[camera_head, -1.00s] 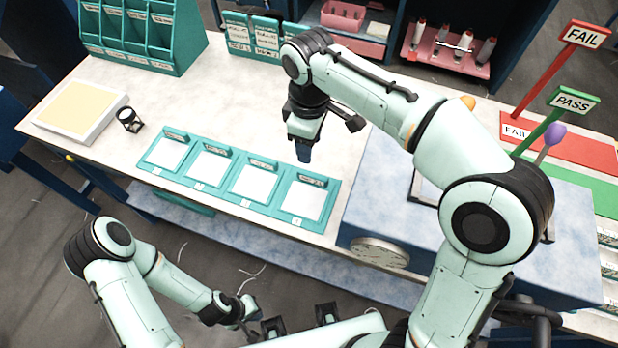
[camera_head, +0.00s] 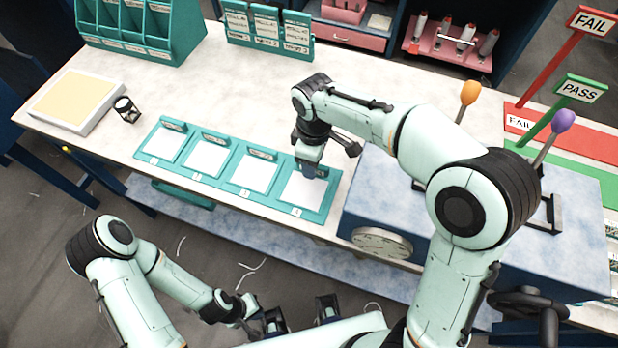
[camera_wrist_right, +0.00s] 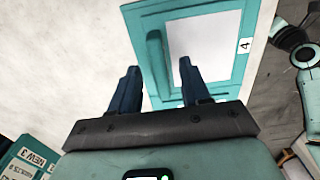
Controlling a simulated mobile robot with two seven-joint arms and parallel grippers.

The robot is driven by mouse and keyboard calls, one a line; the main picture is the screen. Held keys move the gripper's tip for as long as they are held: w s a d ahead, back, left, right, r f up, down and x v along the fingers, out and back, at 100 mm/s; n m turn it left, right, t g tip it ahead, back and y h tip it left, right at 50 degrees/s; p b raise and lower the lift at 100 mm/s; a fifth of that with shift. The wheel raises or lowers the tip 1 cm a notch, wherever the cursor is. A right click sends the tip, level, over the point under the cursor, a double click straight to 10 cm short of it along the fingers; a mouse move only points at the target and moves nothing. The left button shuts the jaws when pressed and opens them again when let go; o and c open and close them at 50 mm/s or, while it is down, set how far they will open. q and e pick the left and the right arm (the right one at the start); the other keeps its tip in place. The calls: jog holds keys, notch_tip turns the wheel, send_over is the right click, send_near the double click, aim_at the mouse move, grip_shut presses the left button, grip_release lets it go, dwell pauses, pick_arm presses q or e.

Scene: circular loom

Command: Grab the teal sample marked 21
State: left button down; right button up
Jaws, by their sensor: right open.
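A row of teal panels (camera_head: 225,176), each with a white square and an upright teal tab at its back edge, lies along the table's front; the tab print is unreadable. No number 21 is legible anywhere, so I cannot tell which thing is the teal sample. My right gripper (camera_head: 310,172) hovers over the panel marked 4 and partly hides its tab. In the right wrist view the right gripper (camera_wrist_right: 158,75) is open, its fingers on either side of panel 4's teal tab (camera_wrist_right: 156,62); contact is unclear. My left gripper (camera_head: 300,316) is open and empty, low in front of the table.
A teal rack with labelled cards (camera_head: 268,28) and a teal bin organiser (camera_head: 140,30) stand at the back. A blue box with a dial (camera_head: 383,243) and orange and purple knobbed levers is at right, near FAIL (camera_head: 590,22) and PASS (camera_head: 580,90) signs. The table's middle is clear.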

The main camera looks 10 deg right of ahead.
grip_shut()
jog(key=shift+r, duration=0.1)
